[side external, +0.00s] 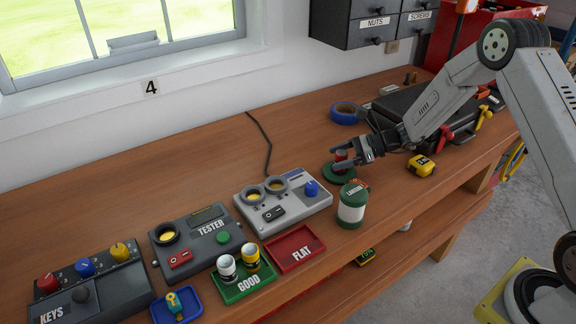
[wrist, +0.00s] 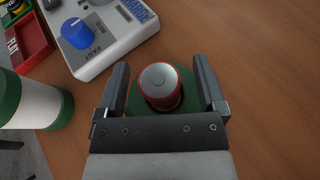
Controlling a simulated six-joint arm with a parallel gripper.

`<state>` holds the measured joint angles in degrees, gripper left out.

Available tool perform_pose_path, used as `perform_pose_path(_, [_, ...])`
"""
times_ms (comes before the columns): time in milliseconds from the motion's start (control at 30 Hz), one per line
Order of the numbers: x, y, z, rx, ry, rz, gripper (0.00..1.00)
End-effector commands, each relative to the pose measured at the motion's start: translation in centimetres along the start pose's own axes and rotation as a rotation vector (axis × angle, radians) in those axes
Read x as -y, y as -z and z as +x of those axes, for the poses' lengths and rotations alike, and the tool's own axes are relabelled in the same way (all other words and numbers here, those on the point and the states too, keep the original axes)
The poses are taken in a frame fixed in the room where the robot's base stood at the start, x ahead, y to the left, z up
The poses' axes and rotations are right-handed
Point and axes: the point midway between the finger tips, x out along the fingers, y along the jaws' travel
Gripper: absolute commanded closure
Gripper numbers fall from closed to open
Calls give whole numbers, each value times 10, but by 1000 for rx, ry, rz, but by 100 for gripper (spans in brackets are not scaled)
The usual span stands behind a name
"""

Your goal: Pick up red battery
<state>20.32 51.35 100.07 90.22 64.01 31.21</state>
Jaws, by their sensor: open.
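The red battery (wrist: 161,86) stands upright in the wrist view, its silver end up, on a round green base (wrist: 137,105). My gripper (wrist: 161,85) is open, with one finger on each side of the battery and a small gap visible on both sides. In the side view the red battery (side external: 341,155) stands over the green disc (side external: 338,176), and my gripper (side external: 345,153) reaches it from the right, partly hiding it.
A green and white canister (side external: 351,205) stands close in front of the battery. A grey charger with a blue knob (side external: 283,199) is to the left. A yellow tape measure (side external: 421,165) and black case (side external: 415,115) lie to the right. Green GOOD (side external: 247,289) and red FLAT (side external: 294,249) trays sit front left.

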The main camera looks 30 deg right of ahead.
Motion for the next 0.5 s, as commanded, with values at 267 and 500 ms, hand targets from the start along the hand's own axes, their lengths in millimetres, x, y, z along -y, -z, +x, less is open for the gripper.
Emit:
perform_pose_path(267, [0, 0, 12, 0, 1, -1, 11])
perform_pose_path(500, [0, 0, 12, 0, 1, -1, 11])
